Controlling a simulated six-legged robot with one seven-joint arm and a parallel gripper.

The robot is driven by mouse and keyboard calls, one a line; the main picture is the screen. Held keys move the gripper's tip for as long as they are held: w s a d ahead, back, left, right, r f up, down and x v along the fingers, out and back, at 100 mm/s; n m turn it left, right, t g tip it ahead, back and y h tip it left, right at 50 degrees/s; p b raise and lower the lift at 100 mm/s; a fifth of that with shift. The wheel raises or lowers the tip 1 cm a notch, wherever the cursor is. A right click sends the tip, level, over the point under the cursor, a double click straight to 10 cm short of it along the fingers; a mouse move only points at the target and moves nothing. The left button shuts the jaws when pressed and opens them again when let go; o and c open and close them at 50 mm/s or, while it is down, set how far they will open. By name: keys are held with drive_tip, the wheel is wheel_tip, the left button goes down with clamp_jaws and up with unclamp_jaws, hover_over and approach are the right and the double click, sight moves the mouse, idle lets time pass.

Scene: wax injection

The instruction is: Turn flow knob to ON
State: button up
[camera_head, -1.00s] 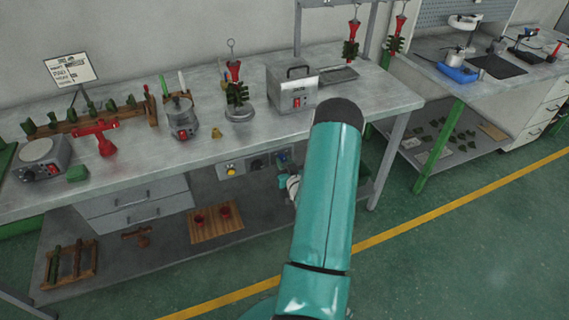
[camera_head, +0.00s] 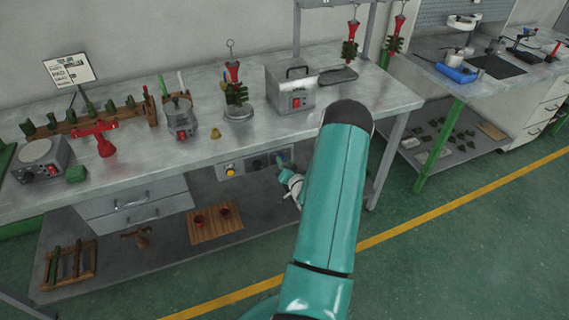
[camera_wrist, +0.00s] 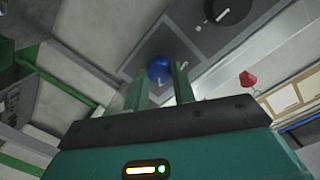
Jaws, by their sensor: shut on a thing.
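The flow knob is a round blue knob (camera_wrist: 159,68) with a pale pointer mark, on a dark square plate in the wrist view. My gripper (camera_wrist: 160,75) has its two green fingers on either side of the blue knob and is shut on it. In the head view my gripper (camera_head: 281,163) is at the right end of the grey control panel (camera_head: 243,168) under the bench top. The knob is hidden there behind my gripper. I cannot read the ON mark.
A black knob (camera_wrist: 226,10) is beside the blue one, and a yellow button (camera_head: 230,170) is at the panel's left. The bench top (camera_head: 215,150) overhangs the panel. A wooden board with red cups (camera_head: 215,224) lies on the lower shelf. The floor in front is clear.

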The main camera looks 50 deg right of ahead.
drive_tip(key=o, duration=1)
drive_tip(key=shift+s, duration=0.1)
drive_tip(key=v, duration=1.3)
drive_tip(key=shift+s+a, duration=0.15)
drive_tip(key=shift+s, duration=0.15)
